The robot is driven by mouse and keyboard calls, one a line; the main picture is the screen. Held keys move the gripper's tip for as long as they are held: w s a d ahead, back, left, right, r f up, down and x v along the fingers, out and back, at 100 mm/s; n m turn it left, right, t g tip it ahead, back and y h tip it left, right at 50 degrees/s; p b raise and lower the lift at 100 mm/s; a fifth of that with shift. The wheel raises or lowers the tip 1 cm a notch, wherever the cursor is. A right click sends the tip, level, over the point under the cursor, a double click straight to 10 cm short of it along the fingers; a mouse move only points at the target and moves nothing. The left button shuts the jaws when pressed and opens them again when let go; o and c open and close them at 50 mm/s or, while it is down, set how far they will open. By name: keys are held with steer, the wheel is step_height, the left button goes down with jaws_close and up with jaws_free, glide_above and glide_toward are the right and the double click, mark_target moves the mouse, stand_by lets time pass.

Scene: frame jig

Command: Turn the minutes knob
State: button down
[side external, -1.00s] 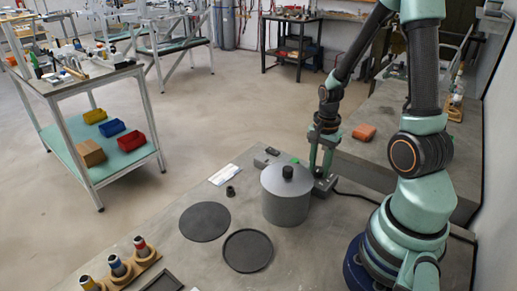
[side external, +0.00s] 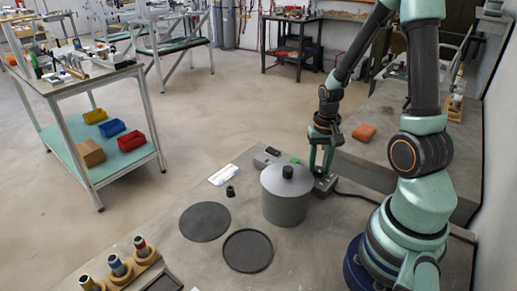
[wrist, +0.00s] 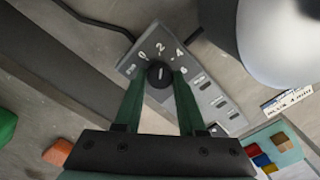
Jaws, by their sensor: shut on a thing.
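The knob (wrist: 160,74) is a round black dial with a pale pointer line, on a grey control panel (wrist: 207,98) marked 0, 2, 4 and more around it. In the wrist view my gripper (wrist: 162,76) has its two green fingers on either side of the knob, shut on it. In the side external view my gripper (side external: 321,170) points down at the grey control box (side external: 326,184), just behind the grey cylinder. The knob itself is hidden there by the fingers and cylinder. Small labels on the panel are too blurred to read.
A large grey cylinder (side external: 285,203) with a black top knob stands right beside the control box. A black disc (side external: 205,222), a round tray (side external: 248,268) and a rack of coloured bottles (side external: 135,272) lie nearer. A cable (side external: 355,194) runs right from the box.

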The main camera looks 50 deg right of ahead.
mark_target(319, 169)
steer(key=n, duration=0.5)
steer(key=shift+n, duration=2.5)
steer(key=shift+c, duration=2.4)
jaws_free()
step_height(319, 169, up, 12)
